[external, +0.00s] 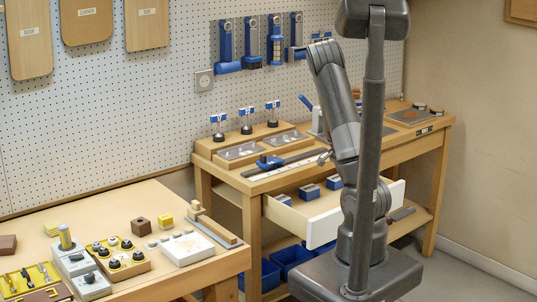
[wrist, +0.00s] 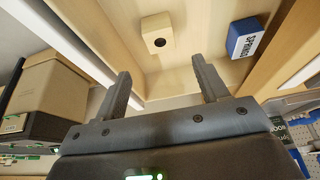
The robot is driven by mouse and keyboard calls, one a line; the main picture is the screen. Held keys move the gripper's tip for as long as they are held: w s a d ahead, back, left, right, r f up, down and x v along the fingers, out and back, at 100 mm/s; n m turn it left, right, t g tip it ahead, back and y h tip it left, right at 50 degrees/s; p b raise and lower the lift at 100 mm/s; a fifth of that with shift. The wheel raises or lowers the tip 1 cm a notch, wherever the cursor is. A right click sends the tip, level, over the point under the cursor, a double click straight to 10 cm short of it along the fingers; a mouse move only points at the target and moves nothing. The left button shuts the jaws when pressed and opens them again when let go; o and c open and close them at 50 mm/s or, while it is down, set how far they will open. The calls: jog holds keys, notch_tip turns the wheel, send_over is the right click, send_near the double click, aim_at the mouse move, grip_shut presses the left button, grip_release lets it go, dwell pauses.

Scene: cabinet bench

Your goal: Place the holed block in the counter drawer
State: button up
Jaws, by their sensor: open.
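The holed block (wrist: 158,33), a pale wooden block with a dark round hole, sits on the wooden floor of the open counter drawer (wrist: 200,78) in the wrist view. My gripper (wrist: 162,76) is open, with its two fingers spread apart and nothing between them; the block lies beyond the fingertips, apart from them. In the external view the drawer (external: 322,228) is pulled out under the bench top, its pale front showing. There the block cannot be made out, and my arm hides the gripper.
A blue box (wrist: 246,38) with a white label stands in the drawer to the right of the block. Several blue boxes (external: 309,192) show in the drawer in the external view. The bench top (external: 275,182) is above it, and blue bins (external: 290,258) are below. A cluttered table (external: 135,284) stands at left.

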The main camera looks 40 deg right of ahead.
jog(key=a+r+n+t+y, duration=0.3)
jog(key=a+r+n, duration=0.5)
jog(key=a+r, duration=0.8)
jog(key=s+a+r+n+t, duration=0.1)
jog(key=s+a+r+n, duration=0.3)
jog(key=a, duration=0.4)
jog(key=s+a+r+n+t+y, duration=0.1)
jog(key=s+a+r+n, duration=0.4)
jog(key=s+a+n, duration=0.1)
jog(key=shift+s+a+t+y, duration=0.3)
jog(key=shift+s+a, duration=0.6)
jog(key=shift+s, duration=0.3)
